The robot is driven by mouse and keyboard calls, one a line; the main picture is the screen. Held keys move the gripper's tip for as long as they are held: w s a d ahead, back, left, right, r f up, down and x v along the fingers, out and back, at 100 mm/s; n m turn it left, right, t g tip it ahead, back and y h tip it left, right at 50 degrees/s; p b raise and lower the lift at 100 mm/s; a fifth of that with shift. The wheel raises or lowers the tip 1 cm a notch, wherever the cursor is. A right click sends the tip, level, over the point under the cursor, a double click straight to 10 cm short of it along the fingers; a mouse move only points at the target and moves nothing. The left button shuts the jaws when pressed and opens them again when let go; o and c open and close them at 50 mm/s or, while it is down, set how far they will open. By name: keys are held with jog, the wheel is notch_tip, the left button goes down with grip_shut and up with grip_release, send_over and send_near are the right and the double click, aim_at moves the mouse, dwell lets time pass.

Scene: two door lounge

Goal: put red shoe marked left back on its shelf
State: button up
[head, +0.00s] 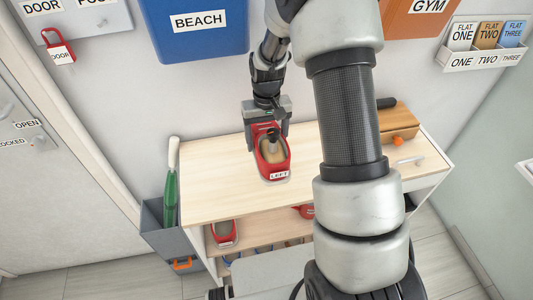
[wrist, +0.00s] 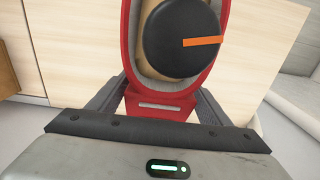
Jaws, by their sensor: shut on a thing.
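The red shoe marked LEFT (head: 275,167) is at the top of the wooden cabinet (head: 215,170), its label facing the front edge. My gripper (head: 267,125) is shut on its far end. In the wrist view the shoe's red end (wrist: 160,105) sits between my two dark fingers. A round black thing with an orange stripe (wrist: 180,40) shows in the shoe's opening. I cannot tell whether the shoe touches the cabinet top or hangs just above it. Another red shoe (head: 223,234) stands on the shelf (head: 255,233) below, at the left. My arm hides part of the shelf.
A wooden box (head: 398,121) with an orange knob and a small grey handle-like thing (head: 409,161) are at the right of the top. A grey bin (head: 160,225) holding a green umbrella-like thing (head: 172,185) stands left. Something red (head: 304,211) shows on the shelf beside my arm.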

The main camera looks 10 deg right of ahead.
jog(key=shift+f, duration=3.35)
jog(key=shift+f, duration=0.1)
jog(key=o, duration=1.3)
jog(key=shift+c, duration=0.2)
